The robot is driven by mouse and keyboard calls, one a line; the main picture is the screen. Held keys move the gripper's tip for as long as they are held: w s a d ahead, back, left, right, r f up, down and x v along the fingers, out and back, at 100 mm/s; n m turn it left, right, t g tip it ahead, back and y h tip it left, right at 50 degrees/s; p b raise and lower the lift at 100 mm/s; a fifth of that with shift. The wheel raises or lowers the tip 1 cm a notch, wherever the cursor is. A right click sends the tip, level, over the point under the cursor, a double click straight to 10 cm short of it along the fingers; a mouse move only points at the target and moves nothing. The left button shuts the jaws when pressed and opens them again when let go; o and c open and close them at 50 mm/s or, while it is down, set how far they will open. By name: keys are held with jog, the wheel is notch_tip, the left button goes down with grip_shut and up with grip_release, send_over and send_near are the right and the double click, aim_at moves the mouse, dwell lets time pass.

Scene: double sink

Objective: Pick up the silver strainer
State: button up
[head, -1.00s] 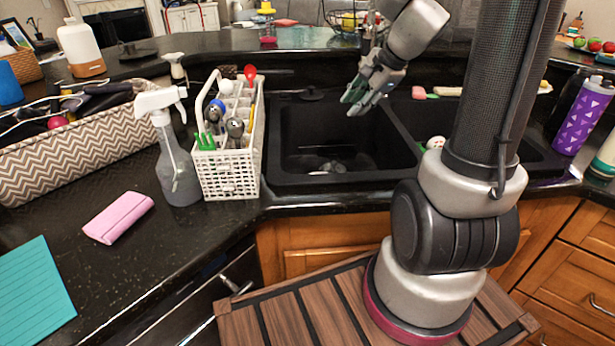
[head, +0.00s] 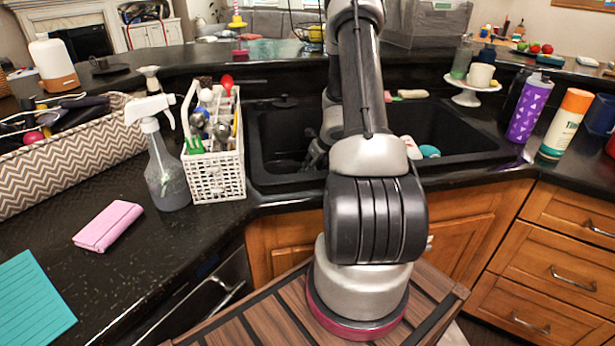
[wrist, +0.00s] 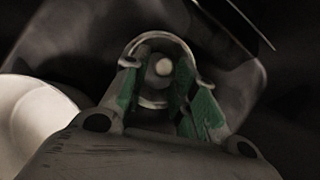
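The silver strainer (wrist: 162,44) shows in the wrist view as a round metal rim with a pale knob in its middle. It lies just beyond and between the fingers of my gripper (wrist: 162,92). The green-padded fingers stand apart, one on each side of the knob, and I see no clear contact. In the head view my gripper (head: 315,155) is low in the left sink basin (head: 268,135), partly hidden by my arm. The strainer cannot be made out clearly there.
A white caddy (head: 217,174) and a spray bottle (head: 166,170) stand left of the sink. A pale round thing (wrist: 35,115) lies left of the gripper. A purple bottle (head: 528,108) stands at the right. The basin walls enclose the gripper.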

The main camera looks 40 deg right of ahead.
jog(key=x, duration=0.4)
jog(key=shift+s+d, duration=0.1)
jog(key=shift+r, duration=0.1)
jog(key=shift+c, duration=0.2)
grip_shut()
notch_tip(320, 180, up, 11)
jog(key=shift+f, duration=5.05)
